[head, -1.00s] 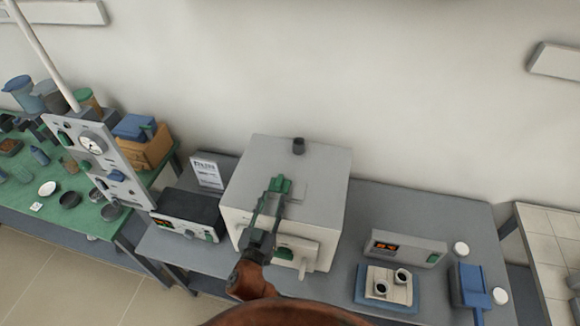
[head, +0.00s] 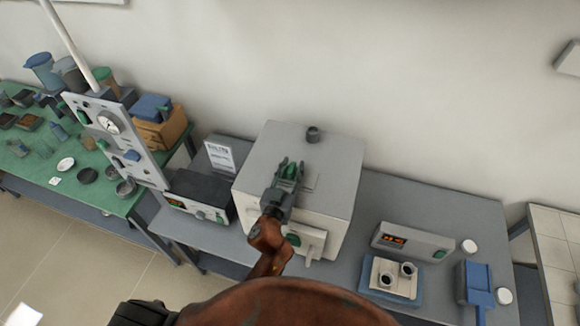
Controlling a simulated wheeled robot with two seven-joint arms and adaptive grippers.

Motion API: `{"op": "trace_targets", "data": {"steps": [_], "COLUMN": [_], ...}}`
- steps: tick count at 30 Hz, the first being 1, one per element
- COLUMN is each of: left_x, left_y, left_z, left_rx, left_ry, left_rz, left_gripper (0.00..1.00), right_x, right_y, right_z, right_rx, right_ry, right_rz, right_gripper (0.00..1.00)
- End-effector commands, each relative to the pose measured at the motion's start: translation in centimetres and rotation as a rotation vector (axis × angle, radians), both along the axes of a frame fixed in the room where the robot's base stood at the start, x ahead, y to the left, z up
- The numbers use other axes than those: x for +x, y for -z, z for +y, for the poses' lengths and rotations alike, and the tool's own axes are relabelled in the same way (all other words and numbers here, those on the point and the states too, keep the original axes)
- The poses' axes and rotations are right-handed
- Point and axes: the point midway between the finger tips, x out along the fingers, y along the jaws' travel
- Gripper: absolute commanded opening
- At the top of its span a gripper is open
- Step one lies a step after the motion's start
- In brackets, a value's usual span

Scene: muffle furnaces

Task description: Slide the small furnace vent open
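The small furnace (head: 262,160) is a pale box on the grey bench, with its door and a green handle (head: 293,239) on the front. A thin flat plate (head: 313,181) lies on its top, partly hidden by my gripper; it looks like the vent slide. My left gripper (head: 291,166) is over the furnace top, its fingertips pointing toward the wall. The two fingers look parted, with green showing between and on them. Whether they touch the plate or a green tab is hidden. My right gripper is not in view.
A short dark flue (head: 312,134) stands at the back of the furnace top. A black-topped controller (head: 198,193) and sign (head: 220,156) stand left. A display unit (head: 412,243), a blue tray with cups (head: 371,278) and a blue box (head: 474,282) are right.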

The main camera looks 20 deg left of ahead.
Motion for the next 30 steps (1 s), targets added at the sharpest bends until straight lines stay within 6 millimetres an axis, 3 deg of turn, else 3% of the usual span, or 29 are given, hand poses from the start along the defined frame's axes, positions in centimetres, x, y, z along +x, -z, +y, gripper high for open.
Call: {"op": "trace_targets", "data": {"steps": [2, 15, 30], "left_x": [-0.03, -0.07, -0.05], "left_y": [0.01, 0.01, 0.03], "left_z": [0.06, 0.13, 0.14], "left_rx": [0.000, 0.000, 0.000], "left_ry": [-0.001, -0.002, -0.003], "left_rz": [0.000, 0.000, 0.000], "left_gripper": [0.30, 0.00, 0.00], "right_x": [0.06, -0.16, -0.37], "right_y": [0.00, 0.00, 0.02], "right_z": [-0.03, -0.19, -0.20], "right_rx": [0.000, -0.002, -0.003], "right_ry": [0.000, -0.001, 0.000], "right_rz": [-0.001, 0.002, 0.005], "right_gripper": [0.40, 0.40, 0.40]}}
